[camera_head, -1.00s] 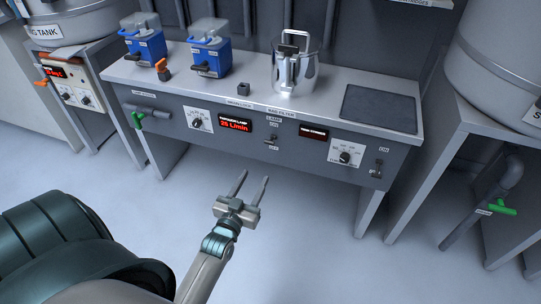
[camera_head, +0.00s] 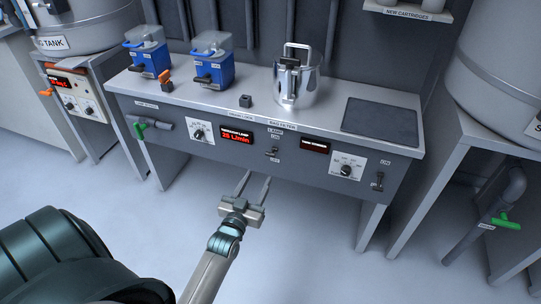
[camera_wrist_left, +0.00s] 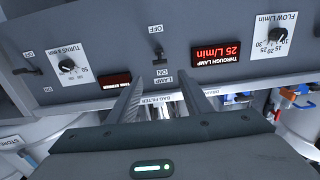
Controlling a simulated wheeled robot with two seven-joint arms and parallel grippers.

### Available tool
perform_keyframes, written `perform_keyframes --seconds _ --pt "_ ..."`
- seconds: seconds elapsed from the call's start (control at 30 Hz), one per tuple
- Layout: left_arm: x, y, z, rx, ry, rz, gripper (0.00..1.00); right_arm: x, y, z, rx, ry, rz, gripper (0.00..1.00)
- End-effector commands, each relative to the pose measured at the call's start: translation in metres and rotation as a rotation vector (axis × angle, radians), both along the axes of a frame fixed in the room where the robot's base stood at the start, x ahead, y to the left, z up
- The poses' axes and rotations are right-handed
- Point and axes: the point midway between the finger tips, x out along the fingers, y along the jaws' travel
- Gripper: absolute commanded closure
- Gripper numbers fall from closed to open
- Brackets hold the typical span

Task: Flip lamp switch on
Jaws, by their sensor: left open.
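The lamp switch (camera_head: 272,151) is a small dark toggle on the grey front panel, under a LAMP label, with ON above and OFF below. Its lever seems to point down towards OFF, but it is small. In the left wrist view, which is upside down, the switch (camera_wrist_left: 158,53) sits just past the fingertips, roughly in line with the gap between them. My left gripper (camera_head: 258,177) is open and empty, in front of and below the switch, apart from it. Its two fingers also show in the left wrist view (camera_wrist_left: 163,84). My right gripper is not in view.
A red flow display (camera_head: 237,135) and a flow knob (camera_head: 198,133) are left of the switch. A timer display (camera_head: 314,147), a knob (camera_head: 346,170) and another toggle (camera_head: 378,180) are right. A metal pot (camera_head: 296,84) stands on the bench. The floor below is clear.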

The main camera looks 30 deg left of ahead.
Motion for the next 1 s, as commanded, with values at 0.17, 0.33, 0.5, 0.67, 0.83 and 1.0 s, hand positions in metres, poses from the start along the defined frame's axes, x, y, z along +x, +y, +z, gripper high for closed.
perform_keyframes --seconds 0.17,0.33,0.5,0.67,0.83,1.0 --pt "0.033 0.008 0.000 0.001 -0.002 0.000 0.55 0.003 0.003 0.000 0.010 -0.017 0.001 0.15" --pt "0.063 0.015 0.000 0.000 -0.001 0.000 0.55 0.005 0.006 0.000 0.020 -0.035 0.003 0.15" --pt "0.092 0.022 0.000 0.001 -0.001 -0.001 0.55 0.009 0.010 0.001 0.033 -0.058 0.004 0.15" --pt "0.113 0.027 0.000 0.000 -0.001 -0.001 0.55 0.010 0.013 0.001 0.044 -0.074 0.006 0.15" --pt "0.125 0.030 0.000 0.000 0.000 -0.001 0.55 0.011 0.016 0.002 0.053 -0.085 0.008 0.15" --pt "0.128 0.031 0.000 0.000 0.000 -0.001 0.55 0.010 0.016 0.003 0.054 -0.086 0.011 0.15"
